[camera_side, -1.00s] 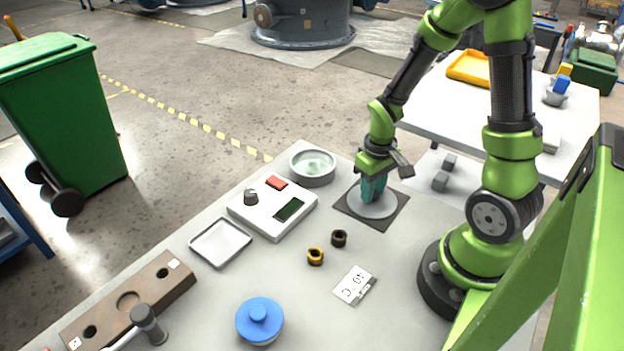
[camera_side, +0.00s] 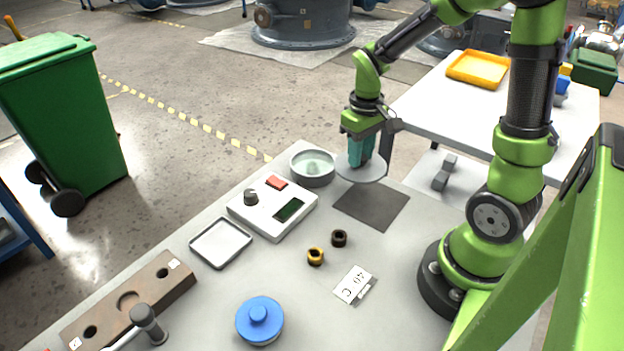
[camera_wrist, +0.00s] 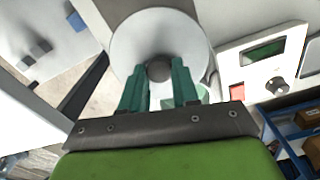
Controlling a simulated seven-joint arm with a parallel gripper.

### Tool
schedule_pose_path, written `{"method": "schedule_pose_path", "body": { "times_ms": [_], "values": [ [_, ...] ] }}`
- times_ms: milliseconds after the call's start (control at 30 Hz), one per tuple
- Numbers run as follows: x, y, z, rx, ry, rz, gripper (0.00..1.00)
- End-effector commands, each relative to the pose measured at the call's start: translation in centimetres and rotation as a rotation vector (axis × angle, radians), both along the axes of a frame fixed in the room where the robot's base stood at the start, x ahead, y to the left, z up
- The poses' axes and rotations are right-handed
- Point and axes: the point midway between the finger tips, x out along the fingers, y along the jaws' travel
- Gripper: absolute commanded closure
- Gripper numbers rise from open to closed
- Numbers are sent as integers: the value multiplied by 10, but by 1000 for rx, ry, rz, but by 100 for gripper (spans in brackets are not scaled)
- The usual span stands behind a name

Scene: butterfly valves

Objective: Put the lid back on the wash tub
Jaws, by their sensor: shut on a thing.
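The lid (camera_side: 372,174) is a pale grey disc. My gripper (camera_side: 361,158) is shut on its knob and holds it in the air between the dark mat and the wash tub. The lid also shows in the wrist view (camera_wrist: 127,45), with its dark round knob between my teal fingers (camera_wrist: 160,75). The wash tub (camera_side: 312,180) is a round grey tub with greenish liquid, uncovered, just left of the lid in the side view. In the wrist view it is mostly hidden behind my right finger and the lid.
The dark square mat (camera_side: 372,206) is bare. A white control box (camera_side: 265,222) with a display stands next to the tub. A white tray (camera_side: 220,243), two small nuts (camera_side: 316,256), a card (camera_side: 352,286) and a blue-lidded pot (camera_side: 259,322) sit nearer the front.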

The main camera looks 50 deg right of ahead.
Motion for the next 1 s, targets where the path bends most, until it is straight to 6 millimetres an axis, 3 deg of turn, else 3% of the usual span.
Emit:
{"method": "schedule_pose_path", "body": {
  "times_ms": [100,200,400,600,1000],
  "values": [
    [49,-1,-8,-1,1,8,100],
    [83,0,-11,-1,2,5,100],
    [125,0,-8,-1,-2,-13,100],
    [134,0,-3,0,1,-30,100],
    [133,0,-34,-1,2,-33,100]
  ]
}}
